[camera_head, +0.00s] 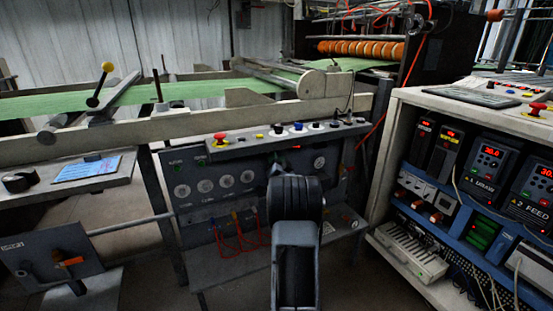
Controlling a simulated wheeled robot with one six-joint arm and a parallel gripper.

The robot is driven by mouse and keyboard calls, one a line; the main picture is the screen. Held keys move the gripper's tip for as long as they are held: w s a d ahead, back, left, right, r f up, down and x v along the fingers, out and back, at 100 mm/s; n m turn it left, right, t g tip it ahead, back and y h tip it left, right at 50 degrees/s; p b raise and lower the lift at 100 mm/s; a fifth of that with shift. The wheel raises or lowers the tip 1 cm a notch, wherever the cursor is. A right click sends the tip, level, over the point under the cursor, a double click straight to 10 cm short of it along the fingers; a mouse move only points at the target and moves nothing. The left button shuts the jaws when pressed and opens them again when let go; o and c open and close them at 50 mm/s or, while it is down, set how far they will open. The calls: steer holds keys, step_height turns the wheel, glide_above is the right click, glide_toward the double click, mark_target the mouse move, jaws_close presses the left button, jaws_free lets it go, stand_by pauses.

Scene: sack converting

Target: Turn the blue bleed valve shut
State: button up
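I cannot make out a blue bleed valve for certain. A grey control panel (215,180) stands in the middle, with a row of round gauges and several coloured hose fittings (235,216) low on its face. A small blue knob or button (298,126) sits on the ledge above it. My dark arm rises from the bottom centre and covers the middle of the panel, so anything behind it is hidden. My gripper's fingers do not show.
A red emergency button (220,138) is on the ledge. An orange-handled fitting (70,261) is on a tilted plate at lower left. A white cabinet with displays (490,160) stands close on the right. Red hoses (238,238) hang below the panel.

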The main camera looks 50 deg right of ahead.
steer(key=shift+x, duration=1.2)
steer(key=shift+c, duration=0.2)
steer(key=c, duration=0.5)
steer(key=shift+c, duration=0.2)
steer(key=shift+m, duration=0.3)
steer(key=m+g, duration=0.1)
steer(key=m, duration=0.2)
steer(key=m+g+h, duration=0.1)
steer(key=m+g, duration=0.1)
steer(key=m, duration=0.1)
steer(key=shift+m, duration=0.3)
steer(key=m, duration=0.2)
steer(key=m+g, duration=0.1)
steer(key=m, duration=0.1)
steer(key=shift+f+m+g+y+p, duration=0.1)
steer(key=shift+m+g+y+p, duration=0.2)
steer(key=shift+y+p, duration=0.1)
steer(key=shift+m, duration=0.3)
